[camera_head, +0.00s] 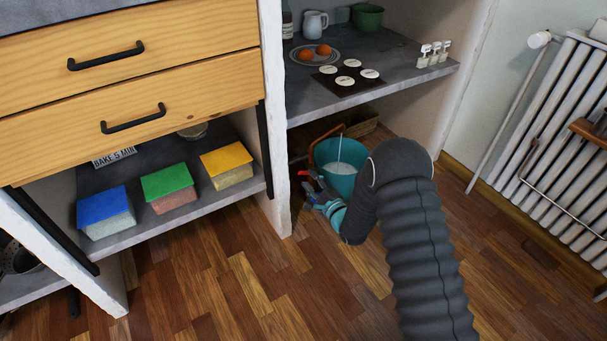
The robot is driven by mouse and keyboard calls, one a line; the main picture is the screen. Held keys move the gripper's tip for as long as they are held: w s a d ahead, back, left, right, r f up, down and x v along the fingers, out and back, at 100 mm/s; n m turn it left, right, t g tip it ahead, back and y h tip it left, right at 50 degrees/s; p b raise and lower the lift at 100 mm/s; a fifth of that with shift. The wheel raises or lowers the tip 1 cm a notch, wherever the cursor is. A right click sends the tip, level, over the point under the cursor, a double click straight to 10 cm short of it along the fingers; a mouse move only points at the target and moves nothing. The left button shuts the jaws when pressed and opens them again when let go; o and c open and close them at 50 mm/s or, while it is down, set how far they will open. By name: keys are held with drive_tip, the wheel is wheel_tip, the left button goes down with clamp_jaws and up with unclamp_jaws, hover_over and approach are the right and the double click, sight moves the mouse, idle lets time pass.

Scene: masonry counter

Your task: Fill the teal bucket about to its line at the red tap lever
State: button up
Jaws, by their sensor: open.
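The teal bucket (334,184) stands on the floor under the counter shelf, left of my arm. A thin pale stream (339,148) falls into it, and a pale liquid surface with white froth shows inside. The fill line cannot be made out. A brown curved handle or pipe (322,136) rises at the bucket's upper left. My gripper (312,189) is open, low in front of the bucket's left side. Small red parts show at its fingers; I cannot tell whether they are the tap lever or gripper parts. The tap's spout is not clearly visible.
A masonry post (274,120) stands just left of my gripper. The counter shelf (420,80) above bears a plate, cups and a dark board. A wicker tray (361,124) lies behind the bucket. A radiator (550,130) is at right. The wooden floor (230,270) in front is clear.

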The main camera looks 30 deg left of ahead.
drive_tip(key=v, duration=0.7)
drive_tip(key=shift+c, duration=0.3)
idle(3.7)
